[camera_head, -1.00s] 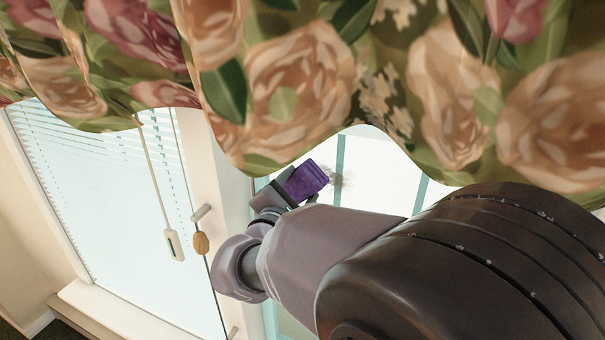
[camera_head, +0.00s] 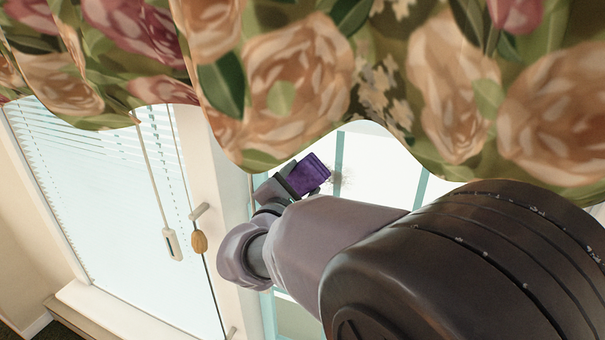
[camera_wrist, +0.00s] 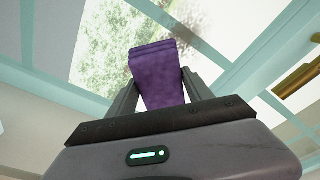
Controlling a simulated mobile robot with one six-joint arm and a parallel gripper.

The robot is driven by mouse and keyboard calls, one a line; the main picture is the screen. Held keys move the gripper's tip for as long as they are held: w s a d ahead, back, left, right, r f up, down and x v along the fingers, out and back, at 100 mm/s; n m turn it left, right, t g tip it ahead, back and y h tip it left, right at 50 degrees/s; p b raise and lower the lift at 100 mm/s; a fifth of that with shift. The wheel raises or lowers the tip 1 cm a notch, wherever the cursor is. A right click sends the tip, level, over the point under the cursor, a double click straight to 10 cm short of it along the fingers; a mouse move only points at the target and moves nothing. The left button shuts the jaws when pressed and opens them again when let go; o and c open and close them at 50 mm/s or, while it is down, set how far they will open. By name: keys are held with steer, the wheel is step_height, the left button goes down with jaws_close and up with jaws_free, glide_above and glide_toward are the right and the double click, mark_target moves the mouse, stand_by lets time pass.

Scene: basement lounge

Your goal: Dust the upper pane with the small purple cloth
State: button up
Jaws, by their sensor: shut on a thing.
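The small purple cloth (camera_head: 309,174) is held in my gripper (camera_head: 290,184), up against or just in front of the window behind the valance. In the wrist view the folded cloth (camera_wrist: 159,75) stands up between the two fingers of my gripper (camera_wrist: 160,88), which are shut on it. The upper pane (camera_head: 378,165) shows bright between pale teal bars, partly hidden by the valance and my arm. A grey dusty smudge (camera_head: 338,178) lies just right of the cloth. In the wrist view the pane (camera_wrist: 110,40) shows blurred greenery beyond it. I cannot tell whether the cloth touches the glass.
A floral valance (camera_head: 300,75) hangs low across the top. To the left, a window with white blinds (camera_head: 100,210) has a cord with a pale pull (camera_head: 172,244) and a wooden pull (camera_head: 199,242). A brass-coloured fitting (camera_wrist: 298,80) shows at right in the wrist view.

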mark_target(319, 185)
steer(key=shift+d, duration=0.1)
steer(key=d+b, duration=0.1)
steer(key=s+d+b, duration=0.1)
steer(key=shift+s+d+f+b, duration=0.15)
steer(key=shift+d+b, duration=0.2)
steer(key=shift+d, duration=0.05)
steer(key=shift+s+d, duration=0.15)
steer(key=shift+d, duration=0.15)
steer(key=d+b, duration=0.2)
steer(key=shift+s+d+b, duration=0.3)
steer(key=shift+s+d, duration=0.2)
steer(key=shift+d, duration=0.25)
steer(key=d+b, duration=0.1)
steer(key=s+d+b, duration=0.1)
steer(key=d+b, duration=0.1)
steer(key=shift+s+d, duration=0.2)
steer(key=shift+w+a+b, duration=0.1)
steer(key=shift+w+b, duration=0.05)
steer(key=shift+b, duration=0.2)
